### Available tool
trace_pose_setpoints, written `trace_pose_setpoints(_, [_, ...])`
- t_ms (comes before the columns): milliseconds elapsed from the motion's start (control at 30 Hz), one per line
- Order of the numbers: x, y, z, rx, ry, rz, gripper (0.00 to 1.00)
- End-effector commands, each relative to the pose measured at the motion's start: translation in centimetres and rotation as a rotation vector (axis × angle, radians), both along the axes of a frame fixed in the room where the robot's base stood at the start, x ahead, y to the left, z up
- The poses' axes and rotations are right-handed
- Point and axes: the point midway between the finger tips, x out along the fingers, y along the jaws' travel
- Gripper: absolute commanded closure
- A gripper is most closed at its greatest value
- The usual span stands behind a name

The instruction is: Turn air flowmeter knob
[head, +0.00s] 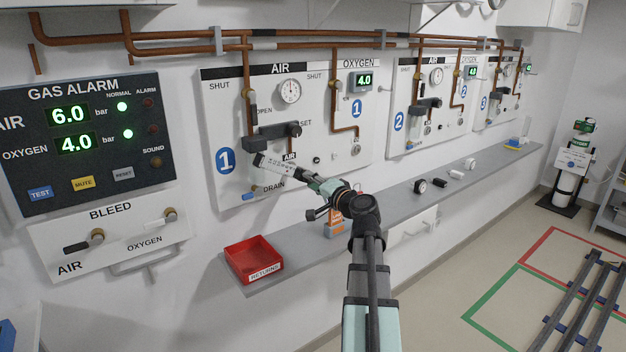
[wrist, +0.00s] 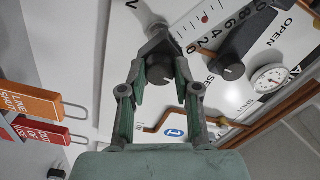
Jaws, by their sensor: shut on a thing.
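The air flowmeter (head: 275,163) is a pale tube with a scale on wall panel 1, under the AIR gauge. Its scale and a red mark also show at the top of the wrist view (wrist: 208,22). The black flowmeter knob (wrist: 160,72) sits between my fingers in the wrist view. My gripper (wrist: 161,80) is shut on the knob, with one green finger on each side. In the head view my gripper (head: 318,188) reaches the lower part of panel 1 and hides the knob.
A grey shelf (head: 400,196) runs below the panels. It bears a red RETURNS tray (head: 230,261), orange tags (head: 335,222) and several small loose parts. A black valve lever (wrist: 245,42) is close beside the knob. A gas alarm panel (head: 85,140) hangs at left.

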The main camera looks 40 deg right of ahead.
Motion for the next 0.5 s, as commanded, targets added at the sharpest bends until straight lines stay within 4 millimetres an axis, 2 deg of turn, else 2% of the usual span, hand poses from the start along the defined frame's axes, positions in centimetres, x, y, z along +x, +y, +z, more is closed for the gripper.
trace_pose_setpoints(500, [0.03, 0.0, 0.32, 0.467, -0.031, -0.001, 1.0])
